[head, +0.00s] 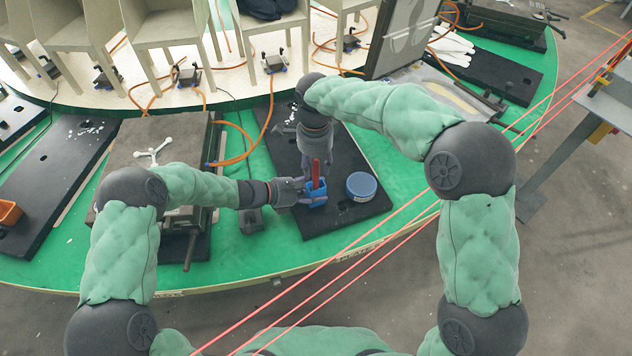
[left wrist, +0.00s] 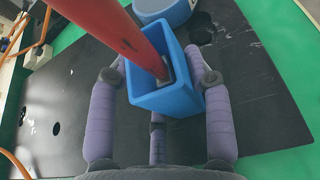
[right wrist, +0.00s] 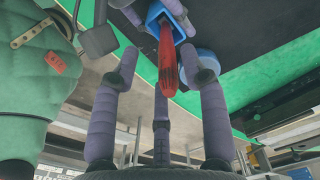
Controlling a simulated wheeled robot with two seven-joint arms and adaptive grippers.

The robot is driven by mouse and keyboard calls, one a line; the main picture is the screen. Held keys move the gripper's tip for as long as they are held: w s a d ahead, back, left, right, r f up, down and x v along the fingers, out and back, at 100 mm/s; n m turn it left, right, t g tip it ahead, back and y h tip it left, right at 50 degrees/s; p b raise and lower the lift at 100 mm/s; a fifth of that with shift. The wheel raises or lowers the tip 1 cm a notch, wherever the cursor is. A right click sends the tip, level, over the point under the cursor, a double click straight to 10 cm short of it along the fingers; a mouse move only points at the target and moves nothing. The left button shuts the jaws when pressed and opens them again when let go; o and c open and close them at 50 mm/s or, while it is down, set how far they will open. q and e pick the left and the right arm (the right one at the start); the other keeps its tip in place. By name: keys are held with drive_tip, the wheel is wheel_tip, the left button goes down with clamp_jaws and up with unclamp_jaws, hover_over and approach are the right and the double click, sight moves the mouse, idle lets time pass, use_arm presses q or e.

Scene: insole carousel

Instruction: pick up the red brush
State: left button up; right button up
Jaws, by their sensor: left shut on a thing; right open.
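The red brush (head: 315,172) stands upright in a small blue cup (head: 318,194) on a black board. In the left wrist view the red handle (left wrist: 125,30) rises out of the blue cup (left wrist: 165,101). My left gripper (head: 299,193) is shut on the blue cup, with a finger on each side of it. My right gripper (head: 316,160) is above the cup, open around the brush handle. In the right wrist view the red handle (right wrist: 167,62) lies between the spread fingers; I cannot tell whether any finger touches it.
A round blue tin (head: 361,186) stands right of the cup on the black board (head: 345,215). A grey machine block with a white knob (head: 153,152) is to the left. Orange hoses (head: 240,150) run behind. Red lines (head: 400,215) cross the front right.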

hover_over(316, 189)
drive_tip(key=shift+w+f, duration=0.15)
drive_tip(key=shift+f, duration=1.15)
drive_tip(key=shift+w+f, duration=0.15)
drive_tip(key=shift+f, duration=1.1)
clamp_jaws()
